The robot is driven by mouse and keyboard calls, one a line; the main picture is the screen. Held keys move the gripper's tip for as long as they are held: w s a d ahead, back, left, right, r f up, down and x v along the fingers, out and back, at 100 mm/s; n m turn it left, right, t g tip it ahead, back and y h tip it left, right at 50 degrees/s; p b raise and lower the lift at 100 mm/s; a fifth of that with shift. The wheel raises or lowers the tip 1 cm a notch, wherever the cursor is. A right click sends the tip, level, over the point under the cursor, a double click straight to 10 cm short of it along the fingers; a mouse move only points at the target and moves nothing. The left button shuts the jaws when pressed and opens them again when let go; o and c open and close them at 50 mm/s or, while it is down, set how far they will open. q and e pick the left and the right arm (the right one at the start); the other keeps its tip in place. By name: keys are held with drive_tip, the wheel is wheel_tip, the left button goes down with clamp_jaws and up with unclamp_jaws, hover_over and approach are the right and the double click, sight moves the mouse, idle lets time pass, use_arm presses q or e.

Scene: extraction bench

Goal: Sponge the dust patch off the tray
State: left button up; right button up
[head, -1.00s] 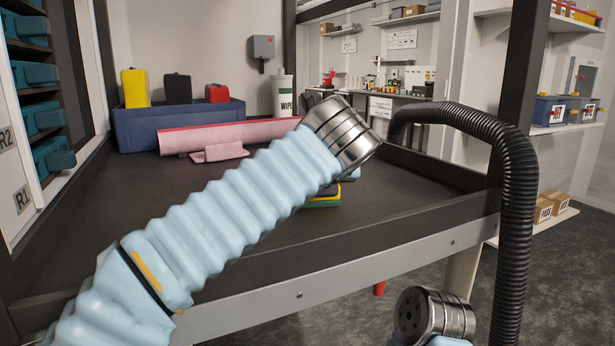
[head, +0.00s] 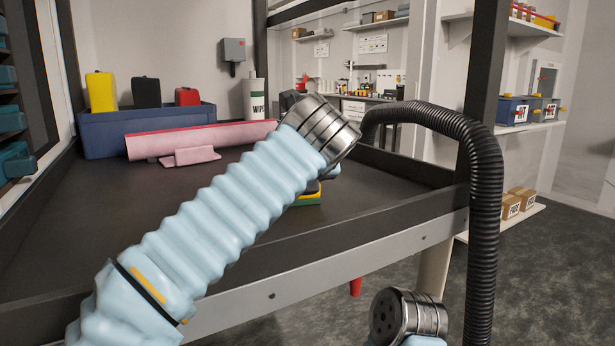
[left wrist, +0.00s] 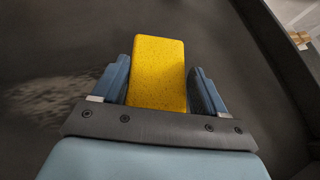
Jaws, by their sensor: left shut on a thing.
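A yellow speckled sponge (left wrist: 157,72) is held between the blue fingers of my left gripper (left wrist: 157,88) in the left wrist view. In the head view the sponge (head: 309,198) shows only as a yellow and green edge below my left arm, which hides most of the gripper. A pale, smudged dust patch (left wrist: 62,97) lies on the dark tray (left wrist: 45,35), left of the gripper in the left wrist view. I cannot tell whether the sponge touches the tray. The patch is hidden in the head view. My right gripper is not in view.
On the bench, a pink roll (head: 200,138) lies before a blue bin (head: 100,132) with yellow, black and red containers. A wipes canister (head: 254,100) stands beside them. A black ribbed hose (head: 487,200) arches at the right. The front rim (head: 400,208) is raised.

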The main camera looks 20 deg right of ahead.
use_arm(q)
drive_tip(key=shift+s+a+f+b, duration=0.1)
drive_tip(key=shift+s+a+b, duration=0.15)
drive_tip(key=shift+a, duration=0.85)
drive_tip(key=shift+s+a+r+b, duration=0.1)
drive_tip(key=shift+s+a+b, duration=0.15)
drive_tip(key=shift+a, duration=0.9)
drive_tip(key=shift+s+a+f+b, duration=0.15)
drive_tip(key=shift+a+b, duration=0.2)
drive_tip(key=shift+a, duration=0.75)
drive_tip(key=shift+s+a, duration=0.25)
drive_tip(key=shift+a, duration=1)
drive_tip(key=shift+s+a, duration=0.25)
drive_tip(key=shift+a, duration=0.95)
drive_tip(key=shift+s+a, duration=0.2)
drive_tip(key=shift+a, duration=0.6)
drive_tip(key=shift+s+a, duration=0.15)
drive_tip(key=shift+a, duration=0.6)
drive_tip(key=shift+s+a, duration=0.2)
drive_tip(key=shift+a, duration=0.7)
drive_tip(key=shift+s+a, duration=0.15)
drive_tip(key=shift+a, duration=0.75)
wheel_tip(320, 180, up, 3)
drive_tip(key=p, duration=0.3)
drive_tip(key=shift+f, duration=0.1)
drive_tip(key=shift+r, duration=1.75)
